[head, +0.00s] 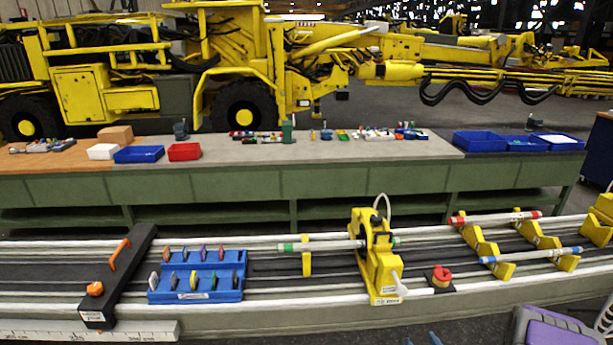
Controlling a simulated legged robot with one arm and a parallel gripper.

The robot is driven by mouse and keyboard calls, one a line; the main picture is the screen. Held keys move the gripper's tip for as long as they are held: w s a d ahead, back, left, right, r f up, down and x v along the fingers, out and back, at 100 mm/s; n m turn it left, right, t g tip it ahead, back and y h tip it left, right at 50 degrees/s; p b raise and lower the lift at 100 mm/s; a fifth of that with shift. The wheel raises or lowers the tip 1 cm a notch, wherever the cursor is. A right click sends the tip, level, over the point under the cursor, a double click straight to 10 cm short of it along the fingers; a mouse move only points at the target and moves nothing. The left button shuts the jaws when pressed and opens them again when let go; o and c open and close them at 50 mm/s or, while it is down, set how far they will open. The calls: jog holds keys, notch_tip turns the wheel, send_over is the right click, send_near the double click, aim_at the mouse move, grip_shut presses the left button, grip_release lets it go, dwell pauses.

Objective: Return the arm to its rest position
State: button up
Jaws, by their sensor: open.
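I cannot make out my arm or gripper in the head view. The long assembly bench (230,322) runs across the front. On it stands a yellow clamp unit (378,262), with a rod with a green band (320,246) passing level into it. A red-banded rod (495,217) and a blue-banded rod (530,255) lie on yellow stepped supports to the right. A blue rack (197,295) with several coloured pieces sits left of the clamp unit.
A black bar with orange handles (120,275) crosses the bench at left. A red button (441,276) sits beside the clamp unit. Behind is a green workbench (235,188) with trays and parts, then a yellow vehicle (235,60). A grey and purple object (550,326) is at lower right.

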jog(key=s+a+r+g+h+b, duration=0.4)
jog(key=s+r+g, duration=0.45)
jog(key=g, duration=0.25)
jog(key=s+a+r+g+y, duration=0.1)
jog(key=s+a+r+g, duration=0.1)
jog(key=s+a, duration=0.3)
jog(key=s+a+r+m+g+b, duration=0.1)
jog(key=s+a, duration=0.4)
jog(key=s, duration=0.7)
jog(key=s+a+r+m+g+y+b, duration=0.1)
jog(key=s+a+r+g, duration=0.2)
jog(key=s, duration=0.5)
jog(key=a+r, duration=0.1)
jog(key=a, duration=0.1)
jog(key=shift+s+a+r+g+y, duration=0.15)
jog(key=shift+s+a+g+y, duration=0.15)
jog(key=shift+s+a, duration=0.05)
jog(key=shift+c, duration=0.3)
